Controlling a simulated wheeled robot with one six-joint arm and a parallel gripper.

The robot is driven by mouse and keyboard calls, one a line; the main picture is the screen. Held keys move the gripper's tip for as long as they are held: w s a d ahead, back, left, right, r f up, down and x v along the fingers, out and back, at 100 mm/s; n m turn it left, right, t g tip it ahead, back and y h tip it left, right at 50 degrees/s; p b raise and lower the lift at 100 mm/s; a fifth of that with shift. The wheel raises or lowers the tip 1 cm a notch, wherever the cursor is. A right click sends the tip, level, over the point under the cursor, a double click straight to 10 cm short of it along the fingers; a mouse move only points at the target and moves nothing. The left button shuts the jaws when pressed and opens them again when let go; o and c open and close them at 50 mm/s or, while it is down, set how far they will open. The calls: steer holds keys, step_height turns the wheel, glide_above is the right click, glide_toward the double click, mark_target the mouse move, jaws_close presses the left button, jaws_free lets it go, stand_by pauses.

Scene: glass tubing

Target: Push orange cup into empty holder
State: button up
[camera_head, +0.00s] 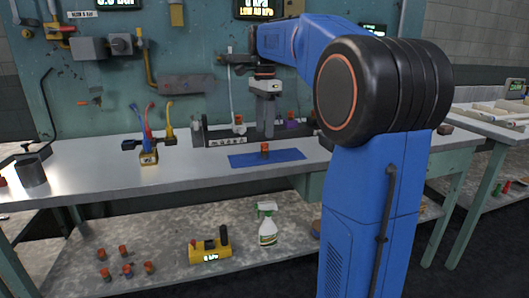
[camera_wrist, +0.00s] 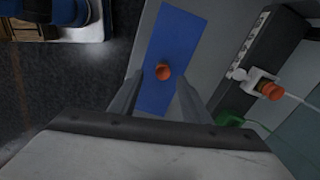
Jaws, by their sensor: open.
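A small orange cup (camera_head: 264,149) stands on the blue mat (camera_head: 240,161) on the workbench. In the wrist view the cup (camera_wrist: 163,72) lies on the mat (camera_wrist: 178,30), between the lines of my two fingers. My gripper (camera_head: 267,134) points down above the mat near the cup, and its fingers (camera_wrist: 158,80) are open and apart in the wrist view. A dark labelled block (camera_wrist: 258,50) stands right of the mat; a small white fitting (camera_wrist: 239,74) on it shows no orange cup. A white holder beside it carries another orange cup (camera_wrist: 272,91). I cannot tell whether the fingers touch the cup.
The lower shelf holds several orange cups (camera_head: 125,269), a yellow device (camera_head: 210,248) and a spray bottle (camera_head: 267,231).

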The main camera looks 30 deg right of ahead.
mark_target(264, 144)
steer(key=shift+w+f, duration=0.15)
steer(key=shift+f, duration=1.3)
steer(key=shift+w+f, duration=0.15)
steer(key=shift+f, duration=1.3)
jaws_close()
